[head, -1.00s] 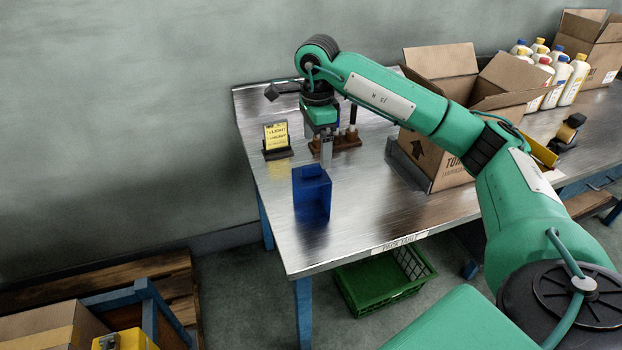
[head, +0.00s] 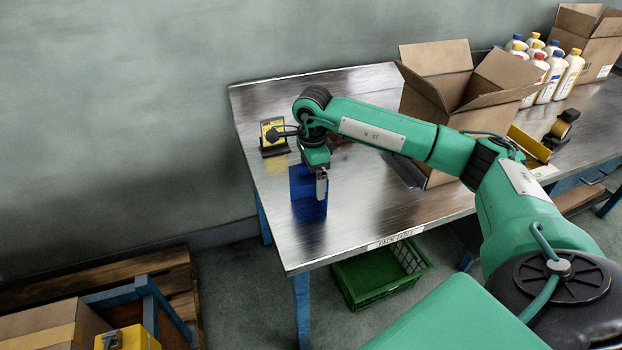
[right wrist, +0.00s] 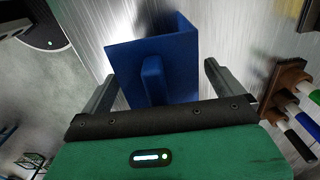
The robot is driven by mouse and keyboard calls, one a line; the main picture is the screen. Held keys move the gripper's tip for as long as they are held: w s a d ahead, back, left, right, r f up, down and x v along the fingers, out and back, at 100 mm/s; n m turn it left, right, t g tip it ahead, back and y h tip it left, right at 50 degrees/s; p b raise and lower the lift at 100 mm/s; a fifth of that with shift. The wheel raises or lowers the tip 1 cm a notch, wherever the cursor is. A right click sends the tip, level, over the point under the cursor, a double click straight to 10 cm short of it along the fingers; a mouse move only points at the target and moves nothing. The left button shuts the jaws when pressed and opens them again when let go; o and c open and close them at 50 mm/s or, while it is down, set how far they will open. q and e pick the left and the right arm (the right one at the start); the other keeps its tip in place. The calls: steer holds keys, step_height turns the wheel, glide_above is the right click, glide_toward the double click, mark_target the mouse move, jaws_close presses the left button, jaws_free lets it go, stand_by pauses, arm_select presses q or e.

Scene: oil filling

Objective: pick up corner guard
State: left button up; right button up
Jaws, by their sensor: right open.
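The blue corner guard (head: 303,207) stands on the metal table near its left front part. In the right wrist view the guard (right wrist: 178,58) shows as a blue angled body with a raised rib on the near side. My right gripper (head: 321,190) is at the guard, partly covering it in the head view. In the right wrist view its two fingers are apart, one to each side of the rib, and the gripper (right wrist: 158,85) is open with nothing held. Whether the fingers touch the guard cannot be told. My left gripper is not in view.
A yellow card stand (head: 273,137) is behind the guard. A brown rack (right wrist: 285,88) with several coloured handles is at the right in the wrist view. An open carton (head: 427,160), a tape dispenser (head: 562,128) and several bottles (head: 553,75) are further right.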

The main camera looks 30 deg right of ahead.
steer(key=c, duration=1.1)
steer(key=shift+r, duration=0.15)
